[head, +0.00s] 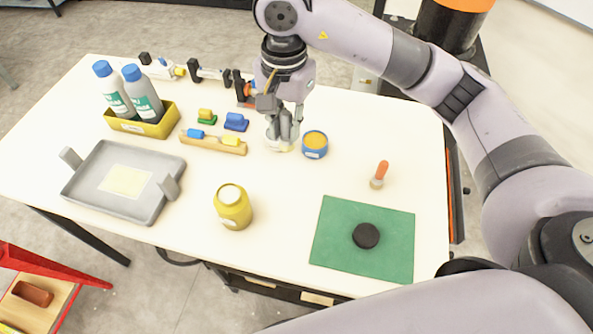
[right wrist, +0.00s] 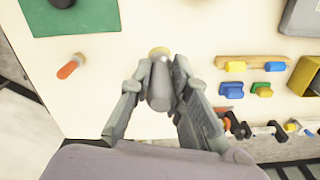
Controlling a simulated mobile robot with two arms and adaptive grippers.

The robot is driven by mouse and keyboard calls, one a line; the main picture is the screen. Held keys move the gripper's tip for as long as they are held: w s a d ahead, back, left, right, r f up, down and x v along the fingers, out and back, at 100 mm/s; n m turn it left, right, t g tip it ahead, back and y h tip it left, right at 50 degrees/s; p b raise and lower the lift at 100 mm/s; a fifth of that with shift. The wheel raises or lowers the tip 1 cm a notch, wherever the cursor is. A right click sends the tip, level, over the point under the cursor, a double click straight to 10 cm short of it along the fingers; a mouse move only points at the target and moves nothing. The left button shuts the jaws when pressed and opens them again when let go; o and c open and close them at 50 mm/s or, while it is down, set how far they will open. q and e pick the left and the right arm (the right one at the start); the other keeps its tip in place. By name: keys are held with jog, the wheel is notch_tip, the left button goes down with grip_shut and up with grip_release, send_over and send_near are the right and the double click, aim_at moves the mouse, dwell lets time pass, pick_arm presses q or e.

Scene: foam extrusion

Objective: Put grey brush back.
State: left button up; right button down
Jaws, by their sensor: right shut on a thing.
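My right gripper (head: 285,127) is low over the back middle of the table. It is shut on the grey brush, whose grey body (right wrist: 160,88) stands between the fingers in the right wrist view. A pale tip shows at the brush's far end. In the head view the brush's pale lower end (head: 279,146) shows under the fingers, at or close to the tabletop; I cannot tell whether it touches. The fingers hide most of the brush there. My left gripper is not in view.
A blue tin (head: 314,152) stands just right of the gripper. A wooden rack (head: 213,146) with blue and yellow pieces is to its left. An orange-handled brush (head: 380,172), a green mat (head: 335,250), a yellow jar (head: 233,212) and a grey tray (head: 100,196) are also on the table.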

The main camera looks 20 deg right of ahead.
notch_tip(320, 180, down, 16)
jog(key=shift+d+r+p, duration=0.15)
jog(key=shift+p, duration=1.1)
jog(key=shift+f, duration=0.2)
jog(key=shift+f+b, duration=0.2)
jog(key=shift+b, duration=0.1)
jog(key=c, duration=1.5)
grip_release()
jog(key=shift+r, duration=0.1)
